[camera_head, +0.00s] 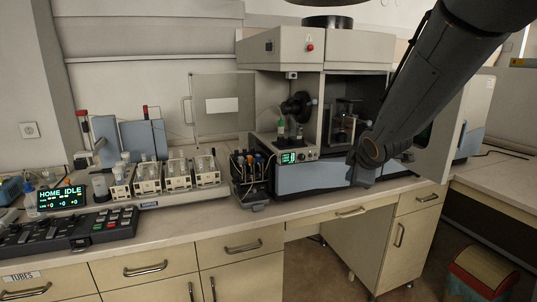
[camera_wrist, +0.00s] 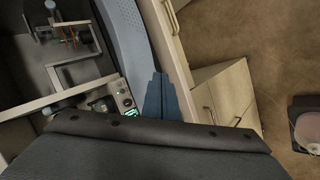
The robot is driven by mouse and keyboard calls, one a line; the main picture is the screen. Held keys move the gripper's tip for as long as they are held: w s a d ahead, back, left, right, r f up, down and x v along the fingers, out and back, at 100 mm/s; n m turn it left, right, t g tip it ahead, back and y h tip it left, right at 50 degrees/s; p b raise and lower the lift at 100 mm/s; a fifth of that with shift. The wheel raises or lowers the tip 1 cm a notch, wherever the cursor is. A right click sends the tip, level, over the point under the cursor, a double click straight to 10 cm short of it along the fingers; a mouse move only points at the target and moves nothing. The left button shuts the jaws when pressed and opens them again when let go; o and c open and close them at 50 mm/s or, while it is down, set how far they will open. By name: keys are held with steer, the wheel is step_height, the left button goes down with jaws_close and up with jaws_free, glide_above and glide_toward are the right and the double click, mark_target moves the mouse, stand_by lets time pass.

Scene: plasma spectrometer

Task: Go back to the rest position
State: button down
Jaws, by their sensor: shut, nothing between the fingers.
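My gripper (camera_wrist: 158,78) shows in the wrist view as two blue-grey fingers pressed together, with nothing between them. It points down past the front edge of the spectrometer. In the head view my dark arm comes in from the top right and ends in front of the right part of the spectrometer (camera_head: 355,50). The fingers are hard to make out there against the dark background. In the wrist view, the open compartment of the spectrometer (camera_wrist: 92,72) lies to the left of the fingers.
The spectrometer's left door (camera_head: 217,120) stands open. A tube rack (camera_head: 253,200), several bottle stations (camera_head: 175,175), a lit display reading HOME IDLE (camera_head: 61,198) and a control panel (camera_head: 70,232) stand on the bench.

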steer(key=s+a+f+m+g, duration=0.2)
steer(key=s+f+m+g, duration=0.1)
steer(key=s, duration=0.6)
steer(key=s+a+f+m+g, duration=0.1)
steer(key=s+f+m+g, duration=0.1)
steer(key=s+f+m, duration=0.4)
steer(key=s+a+f+m+g, duration=0.2)
steer(key=s+f+m+g, duration=0.1)
steer(key=s, duration=1.1)
steer(key=f+m, duration=0.1)
steer(key=m, duration=0.1)
steer(key=shift+s+a+f+m+g+y, duration=0.15)
steer(key=shift+a+f+m+g+y, duration=0.1)
steer(key=shift+a+m+g+y, duration=0.05)
